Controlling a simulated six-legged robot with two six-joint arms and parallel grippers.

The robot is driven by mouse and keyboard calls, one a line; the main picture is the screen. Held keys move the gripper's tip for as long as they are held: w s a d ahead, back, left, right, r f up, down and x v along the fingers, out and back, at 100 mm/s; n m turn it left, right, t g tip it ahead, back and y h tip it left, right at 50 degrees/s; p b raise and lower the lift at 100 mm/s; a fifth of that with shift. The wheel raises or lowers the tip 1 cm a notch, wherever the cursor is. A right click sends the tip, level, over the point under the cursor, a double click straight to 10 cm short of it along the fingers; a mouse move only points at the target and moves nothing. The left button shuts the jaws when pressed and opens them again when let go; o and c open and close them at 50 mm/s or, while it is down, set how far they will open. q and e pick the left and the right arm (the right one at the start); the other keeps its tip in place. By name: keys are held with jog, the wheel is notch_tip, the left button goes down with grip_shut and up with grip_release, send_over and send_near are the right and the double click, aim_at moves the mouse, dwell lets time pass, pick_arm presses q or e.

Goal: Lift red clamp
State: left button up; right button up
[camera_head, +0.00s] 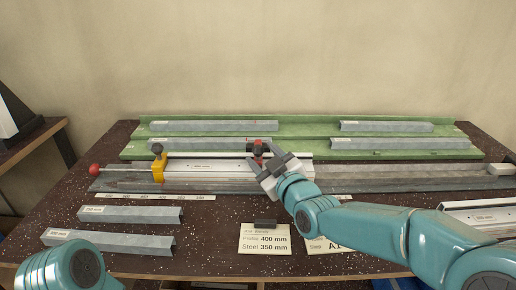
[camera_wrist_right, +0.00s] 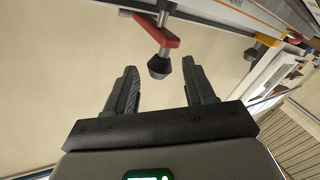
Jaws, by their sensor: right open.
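The red clamp (camera_head: 258,147) stands on the profile rail near the middle of the bench, partly hidden by my right gripper (camera_head: 267,166). In the right wrist view the red clamp (camera_wrist_right: 156,30) shows with its dark knob (camera_wrist_right: 159,67) hanging toward the gap between the fingers. My right gripper (camera_wrist_right: 160,72) is open there, with one finger on each side of the knob's end and nothing held. Whether a finger touches the knob I cannot tell. Of my left arm only a link shows at the lower left; its gripper is out of view.
A yellow clamp (camera_head: 158,166) sits farther left on the rail, by a red ball knob (camera_head: 94,170). Grey profiles lie on the green rack (camera_head: 300,130) behind, and two more (camera_head: 130,214) at front left. A label card (camera_head: 265,239) lies in front of the rail.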

aim_at(261, 154)
jog(key=shift+x, duration=1.75)
jog(key=shift+c, duration=0.3)
grip_shut()
